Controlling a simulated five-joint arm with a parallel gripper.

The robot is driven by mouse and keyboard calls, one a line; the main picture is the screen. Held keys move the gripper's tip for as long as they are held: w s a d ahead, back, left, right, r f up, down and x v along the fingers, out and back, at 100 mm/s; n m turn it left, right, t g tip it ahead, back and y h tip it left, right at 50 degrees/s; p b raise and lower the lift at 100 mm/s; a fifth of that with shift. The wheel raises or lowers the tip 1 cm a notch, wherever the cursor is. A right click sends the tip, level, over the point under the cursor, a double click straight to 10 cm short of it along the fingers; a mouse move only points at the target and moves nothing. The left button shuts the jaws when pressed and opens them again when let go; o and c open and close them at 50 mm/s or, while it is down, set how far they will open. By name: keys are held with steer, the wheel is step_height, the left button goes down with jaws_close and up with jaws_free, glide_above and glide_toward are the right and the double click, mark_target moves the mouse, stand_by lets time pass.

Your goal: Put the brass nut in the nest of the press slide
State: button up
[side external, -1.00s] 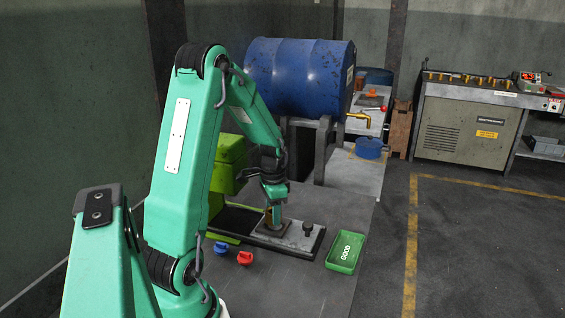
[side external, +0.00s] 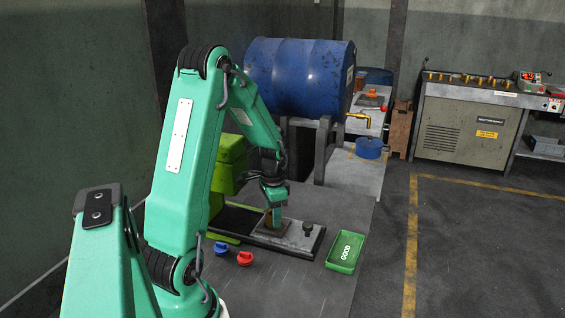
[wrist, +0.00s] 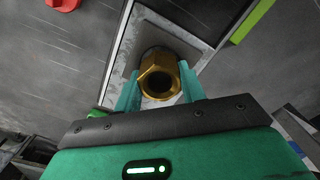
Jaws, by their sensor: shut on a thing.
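The brass nut (wrist: 159,76) sits between the two fingers of my gripper (wrist: 161,92) in the wrist view, its bore facing the camera. My gripper is shut on it. In the side view my gripper (side external: 273,217) points down at the square nest block of the press slide. The slide's pale plate (side external: 297,236) lies on a dark rail base. In the wrist view the grey nest plate (wrist: 194,55) shows behind the nut, with a dark round area at the nut's upper edge. I cannot tell whether the nut touches the nest.
A dark knob (side external: 308,228) stands on the slide right of my gripper. A green tray (side external: 345,252) marked GOOD lies to the right. A blue knob (side external: 221,248) and a red knob (side external: 245,258) sit at the front. A green press body (side external: 232,165) stands behind left.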

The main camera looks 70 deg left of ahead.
steer(key=shift+f, duration=0.45)
stand_by(0.6)
steer(key=o, duration=1.4)
steer(key=shift+r, duration=3.5)
steer(key=shift+r, duration=1.5)
